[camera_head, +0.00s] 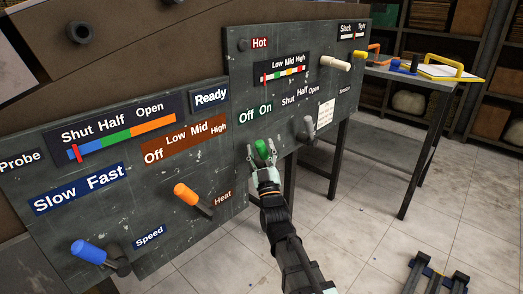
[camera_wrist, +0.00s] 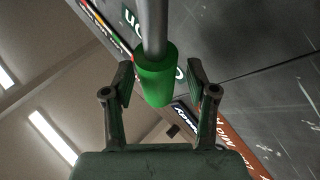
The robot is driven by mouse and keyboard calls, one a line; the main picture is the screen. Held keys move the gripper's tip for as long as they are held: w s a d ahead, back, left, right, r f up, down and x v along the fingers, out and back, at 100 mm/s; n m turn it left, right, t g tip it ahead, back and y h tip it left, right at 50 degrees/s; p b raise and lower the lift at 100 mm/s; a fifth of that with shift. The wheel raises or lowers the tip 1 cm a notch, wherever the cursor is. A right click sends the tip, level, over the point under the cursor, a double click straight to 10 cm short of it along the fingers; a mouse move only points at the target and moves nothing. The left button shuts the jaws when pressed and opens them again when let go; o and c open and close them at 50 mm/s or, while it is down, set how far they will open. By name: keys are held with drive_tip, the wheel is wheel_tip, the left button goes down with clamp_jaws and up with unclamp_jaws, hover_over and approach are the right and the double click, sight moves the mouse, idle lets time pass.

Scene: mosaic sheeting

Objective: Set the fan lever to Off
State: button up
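The lever with the green grip (camera_head: 263,149) stands on the dark panel (camera_head: 225,255) below the blue-green "Off On" label (camera_head: 256,112). I take it for the fan lever, though no "Fan" label shows. My gripper (camera_head: 259,158) is at this grip in the head view. In the wrist view the green grip (camera_wrist: 155,80) on its grey rod lies between the two fingers of my gripper (camera_wrist: 160,82). The fingers are apart, and a gap shows on each side of the grip. The lever's base is hidden behind my gripper.
An orange lever (camera_head: 186,194) labelled Heat and a blue lever (camera_head: 90,251) labelled Speed stand to the left. A grey lever (camera_head: 307,130) and a cream lever (camera_head: 335,63) stand to the right. A side table (camera_head: 412,76) is beyond the panel.

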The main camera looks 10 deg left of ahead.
drive_tip(key=v, duration=1.2)
